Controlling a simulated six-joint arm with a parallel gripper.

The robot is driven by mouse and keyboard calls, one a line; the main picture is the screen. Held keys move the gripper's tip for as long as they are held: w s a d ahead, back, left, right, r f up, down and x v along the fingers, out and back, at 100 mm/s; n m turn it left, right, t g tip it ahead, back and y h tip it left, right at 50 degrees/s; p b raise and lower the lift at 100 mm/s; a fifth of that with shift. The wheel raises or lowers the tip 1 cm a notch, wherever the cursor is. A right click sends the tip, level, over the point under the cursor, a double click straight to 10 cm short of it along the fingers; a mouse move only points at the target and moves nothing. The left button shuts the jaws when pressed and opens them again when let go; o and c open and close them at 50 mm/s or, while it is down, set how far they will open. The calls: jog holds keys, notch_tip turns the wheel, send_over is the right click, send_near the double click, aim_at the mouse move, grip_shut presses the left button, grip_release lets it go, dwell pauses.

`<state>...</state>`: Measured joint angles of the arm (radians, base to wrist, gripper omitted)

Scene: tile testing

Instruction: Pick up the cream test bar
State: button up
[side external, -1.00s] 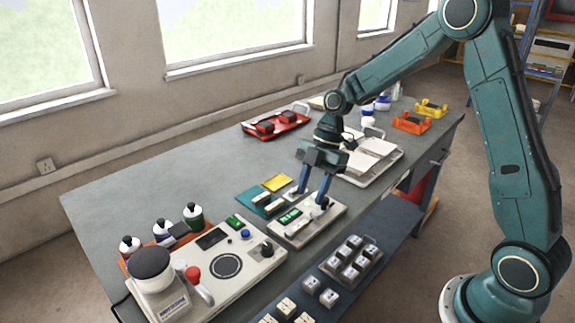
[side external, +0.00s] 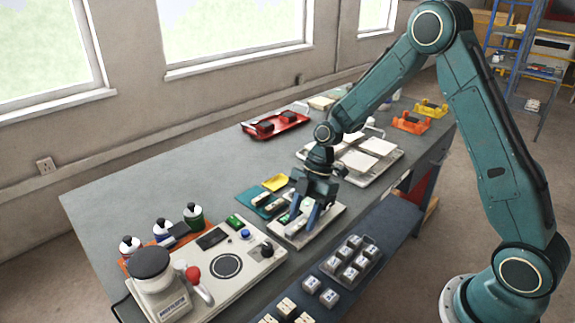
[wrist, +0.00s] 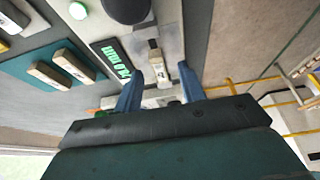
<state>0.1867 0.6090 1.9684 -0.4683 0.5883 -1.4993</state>
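My gripper (side external: 304,214) is low over the small tester with a green display (side external: 298,228). In the wrist view my gripper (wrist: 160,69) has its two blue fingers spread apart. A small cream bar (wrist: 155,58) shows on the tester between and just beyond the fingertips, with a gap on each side. I cannot tell how deep the fingers reach beside it. In the side view this bar is hidden by the fingers. Two other cream bars (wrist: 47,75) (wrist: 74,65) lie on a teal mat (side external: 249,195) beside the tester.
A larger tester with a black knob (side external: 150,263) stands at the front left. A tray of white tiles (side external: 361,161) is behind my gripper. A yellow pad (side external: 275,183) lies by the teal mat. Several grey blocks (side external: 352,257) sit on the lower shelf.

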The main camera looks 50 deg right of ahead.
aim_at(302, 223)
jog(key=shift+a+f, duration=0.15)
jog(key=shift+f, duration=0.25)
grip_shut()
jog(key=shift+r, duration=0.15)
notch_tip(302, 223, up, 20)
dwell(0.9)
jog(key=shift+w, duration=0.1)
dwell(0.5)
